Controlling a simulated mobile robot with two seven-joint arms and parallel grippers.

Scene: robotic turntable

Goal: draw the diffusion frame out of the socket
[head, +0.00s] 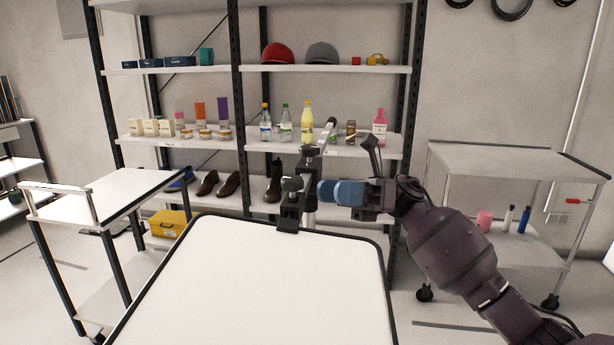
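My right gripper (342,193) reaches in from the right, its blue fingers pointing left at a dark clamp-and-post assembly (291,205). The fingers overlap the post in this view; I cannot tell whether they touch it or whether they are open or shut. The assembly stands at the far edge of a white, dark-rimmed panel or tabletop (255,290). A pale, narrow, slanted piece (326,136) rises above the post's dark head (311,152). I cannot tell for certain which part is the diffusion frame or the socket. My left gripper is not in view.
Shelving (350,143) with bottles, caps and shoes stands close behind the assembly. A white-topped cart (115,200) is at left, with a yellow case (168,223) beyond it. A grey cart (510,165) stands at right behind my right arm. The white surface is bare.

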